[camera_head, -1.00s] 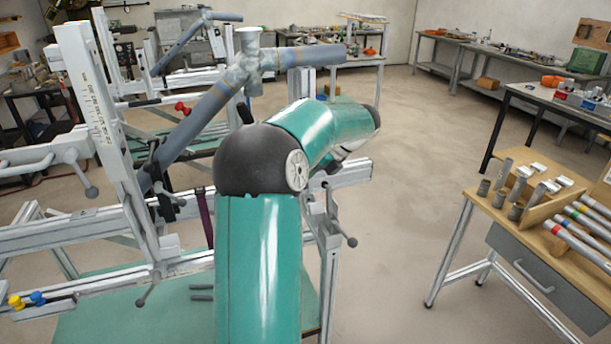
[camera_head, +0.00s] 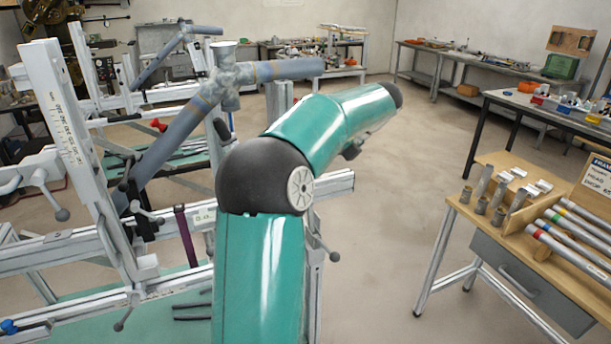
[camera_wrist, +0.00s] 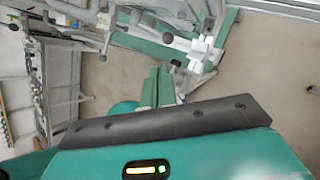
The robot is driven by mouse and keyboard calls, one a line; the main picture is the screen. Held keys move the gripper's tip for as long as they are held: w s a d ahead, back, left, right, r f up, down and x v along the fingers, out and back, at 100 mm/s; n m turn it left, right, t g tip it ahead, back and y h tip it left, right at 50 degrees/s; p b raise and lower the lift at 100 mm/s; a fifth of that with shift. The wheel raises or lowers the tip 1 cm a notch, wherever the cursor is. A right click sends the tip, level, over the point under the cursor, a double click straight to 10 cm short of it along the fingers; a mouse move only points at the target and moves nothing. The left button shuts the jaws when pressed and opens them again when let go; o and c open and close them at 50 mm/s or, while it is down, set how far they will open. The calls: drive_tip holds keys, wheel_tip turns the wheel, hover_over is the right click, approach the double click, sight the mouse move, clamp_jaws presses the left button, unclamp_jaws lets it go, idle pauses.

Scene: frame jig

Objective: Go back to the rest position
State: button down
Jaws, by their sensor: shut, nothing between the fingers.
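My gripper (camera_wrist: 158,88) shows in the wrist view, its two green fingers together with nothing between them. It hangs over bare floor, apart from the jig's metal parts. In the head view my green arm hides the gripper. The frame jig (camera_head: 62,110), of pale metal beams and clamps, stands left of my arm. It holds grey-blue frame tubes (camera_head: 170,150) joined at a grey lug (camera_head: 222,78). Part of the jig (camera_wrist: 185,45) also shows at the top of the wrist view.
A wooden-topped table (camera_head: 490,235) with short tubes, lugs and colour-banded tubes stands at the right. A dark-legged bench (camera_head: 510,105) with small parts is behind it. The floor (camera_head: 390,220) between jig and table is clear.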

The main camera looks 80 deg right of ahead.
drive_tip(key=shift+v, duration=0.9)
drive_tip(key=w+a+n+g+y, duration=0.1)
drive_tip(key=w+a+n, duration=0.9)
drive_tip(key=w, duration=0.4)
drive_tip(key=w+a+n+g+y, duration=0.1)
drive_tip(key=w+a+n+g, duration=0.1)
drive_tip(key=w+a+n, duration=0.9)
drive_tip(key=w+a+f+n, duration=0.1)
drive_tip(key=w+a+n, duration=0.25)
drive_tip(key=a, duration=0.55)
drive_tip(key=w+a+f+n, duration=0.1)
drive_tip(key=w+a+n, duration=0.25)
drive_tip(key=a, duration=0.45)
drive_tip(key=s+a+f+n+h, duration=0.1)
drive_tip(key=a+f+n, duration=0.2)
drive_tip(key=a+n, duration=0.4)
drive_tip(key=s+a+f+n+h, duration=0.1)
drive_tip(key=a+f+n, duration=0.2)
drive_tip(key=a+n, duration=0.4)
drive_tip(key=a, duration=0.3)
drive_tip(key=shift+s+a+n+t+h, duration=0.3)
drive_tip(key=shift+s, duration=0.05)
